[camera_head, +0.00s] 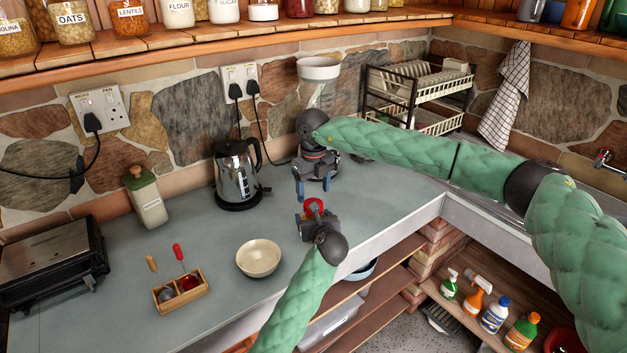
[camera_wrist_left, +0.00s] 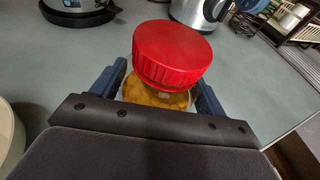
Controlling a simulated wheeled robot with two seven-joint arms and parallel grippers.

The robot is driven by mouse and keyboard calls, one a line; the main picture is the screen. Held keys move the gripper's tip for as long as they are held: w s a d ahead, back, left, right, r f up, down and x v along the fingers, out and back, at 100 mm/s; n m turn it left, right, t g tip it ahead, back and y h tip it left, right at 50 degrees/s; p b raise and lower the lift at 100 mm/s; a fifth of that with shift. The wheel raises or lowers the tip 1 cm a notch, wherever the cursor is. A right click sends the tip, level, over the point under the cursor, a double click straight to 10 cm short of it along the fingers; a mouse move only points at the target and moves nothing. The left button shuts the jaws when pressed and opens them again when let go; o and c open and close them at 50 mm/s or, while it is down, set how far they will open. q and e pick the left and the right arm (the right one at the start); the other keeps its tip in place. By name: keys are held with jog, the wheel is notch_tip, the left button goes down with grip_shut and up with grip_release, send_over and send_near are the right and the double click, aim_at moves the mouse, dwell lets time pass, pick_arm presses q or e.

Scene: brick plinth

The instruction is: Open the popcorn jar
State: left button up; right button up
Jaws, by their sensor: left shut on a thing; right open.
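The popcorn jar has a red lid (camera_head: 314,205), seen from above in the head view beside the front edge of the counter. In the left wrist view the red screw lid (camera_wrist_left: 173,52) sits on a clear body with yellow kernels (camera_wrist_left: 155,95). My left gripper (camera_wrist_left: 157,92) is shut around the jar body, below the lid. In the head view my left gripper hides most of the jar, and I cannot tell whether its base touches the counter.
A chrome kettle (camera_head: 238,175) stands behind left. A cream bowl (camera_head: 259,258) and a wooden caddy (camera_head: 182,291) are on the left, with a green-topped canister (camera_head: 146,196) and toaster (camera_head: 52,265). A dish rack (camera_head: 415,90) stands at the back. Counter right of the jar is clear.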

aim_at(314, 199)
jog(key=shift+f, duration=2.1)
jog(key=c, duration=1)
jog(key=n, duration=0.3)
jog(key=shift+r, duration=0.2)
jog(key=shift+r, duration=0.7)
